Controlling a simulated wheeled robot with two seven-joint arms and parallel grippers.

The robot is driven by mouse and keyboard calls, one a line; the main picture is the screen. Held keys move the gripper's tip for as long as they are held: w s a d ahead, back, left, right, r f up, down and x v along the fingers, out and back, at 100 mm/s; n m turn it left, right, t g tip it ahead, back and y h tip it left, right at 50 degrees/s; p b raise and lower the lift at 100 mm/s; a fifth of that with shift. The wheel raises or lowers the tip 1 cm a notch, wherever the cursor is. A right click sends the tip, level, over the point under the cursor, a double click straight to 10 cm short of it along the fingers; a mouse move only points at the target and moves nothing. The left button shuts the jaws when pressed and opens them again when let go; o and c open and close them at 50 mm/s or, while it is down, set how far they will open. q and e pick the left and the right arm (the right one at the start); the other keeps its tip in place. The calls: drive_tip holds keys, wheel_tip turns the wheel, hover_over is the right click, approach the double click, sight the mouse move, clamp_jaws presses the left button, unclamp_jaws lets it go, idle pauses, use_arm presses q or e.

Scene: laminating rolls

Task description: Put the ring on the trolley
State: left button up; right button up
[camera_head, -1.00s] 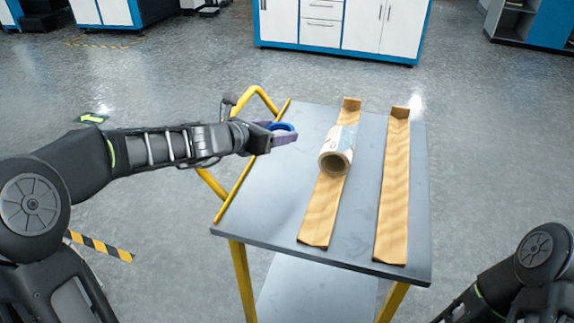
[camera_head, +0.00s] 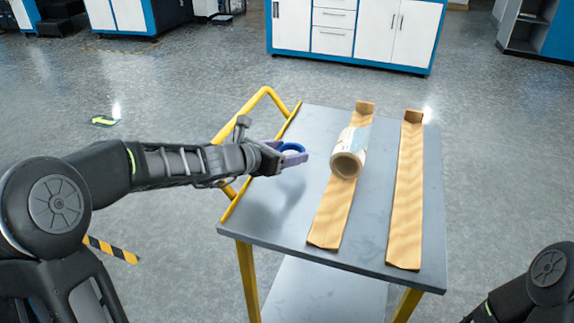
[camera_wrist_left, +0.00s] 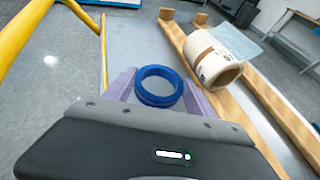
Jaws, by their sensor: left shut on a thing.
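A blue ring (camera_head: 292,148) is held between the purple fingers of my left gripper (camera_head: 290,158). The ring (camera_wrist_left: 158,86) also shows in the left wrist view, with the gripper shut on it from both sides. My left gripper holds it above the left part of the grey trolley top (camera_head: 270,215), just inside the yellow handle side. I cannot tell exactly how high it is above the top. My right gripper is not in view; only part of my right arm shows at the lower right.
A roll (camera_head: 349,152) with a pale label lies on the left wooden rail (camera_head: 332,212). A second wooden rail (camera_head: 407,195) lies parallel to its right, empty. The yellow handle (camera_head: 262,100) edges the trolley's left side. The trolley top between handle and left rail is clear.

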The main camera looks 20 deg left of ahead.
sight(287, 171)
use_arm(q)
drive_tip(key=shift+f+b, duration=1)
drive_tip(key=shift+f, duration=0.95)
drive_tip(key=shift+r, duration=0.1)
drive_tip(key=o, duration=1)
drive_tip(key=shift+f, duration=0.2)
drive_tip(key=o, duration=0.4)
drive_tip(key=shift+o, duration=0.2)
drive_tip(key=shift+r, duration=0.2)
